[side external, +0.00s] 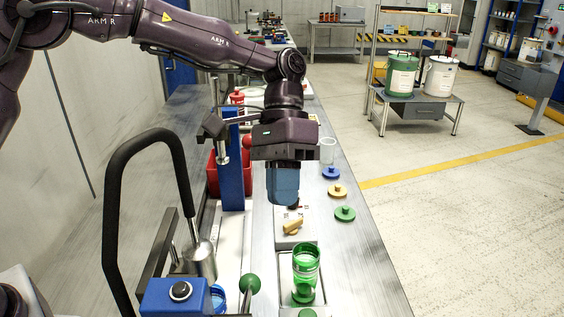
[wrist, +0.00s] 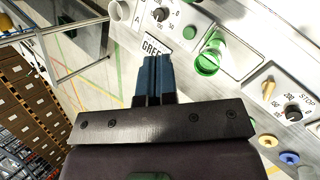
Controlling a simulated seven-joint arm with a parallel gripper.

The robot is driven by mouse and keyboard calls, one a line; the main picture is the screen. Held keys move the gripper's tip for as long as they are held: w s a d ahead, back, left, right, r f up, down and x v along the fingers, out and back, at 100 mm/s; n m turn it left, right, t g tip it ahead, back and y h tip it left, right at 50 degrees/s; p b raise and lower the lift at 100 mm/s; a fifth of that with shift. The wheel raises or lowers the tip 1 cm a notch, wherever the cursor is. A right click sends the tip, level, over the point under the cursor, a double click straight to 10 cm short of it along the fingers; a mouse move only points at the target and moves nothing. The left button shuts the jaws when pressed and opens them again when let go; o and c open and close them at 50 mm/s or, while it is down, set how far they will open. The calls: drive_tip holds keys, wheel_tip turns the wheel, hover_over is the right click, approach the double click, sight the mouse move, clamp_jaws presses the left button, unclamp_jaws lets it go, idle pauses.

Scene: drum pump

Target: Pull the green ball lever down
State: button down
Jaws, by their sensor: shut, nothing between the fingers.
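The green ball (side external: 250,284) of the lever shows near the bottom of the side view, on a short stem left of a green jar. The lower part of its lever is cut off or hidden. My gripper (side external: 283,200) points down above the bench, farther back than the ball and to its right, with clear space between them. Its blue fingers are shut and empty, and they also show in the wrist view (wrist: 157,66). In the wrist view I cannot tell the lever's ball from other green parts.
The green jar (side external: 305,275) stands beside the ball; it also shows in the wrist view (wrist: 210,55). A yellow knob (side external: 293,226) sits on a panel below my gripper. A black curved handle (side external: 115,200) and blue post (side external: 232,165) rise at left. Coloured discs (side external: 337,190) lie at right.

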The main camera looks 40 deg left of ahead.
drive_tip(key=v, duration=0.4)
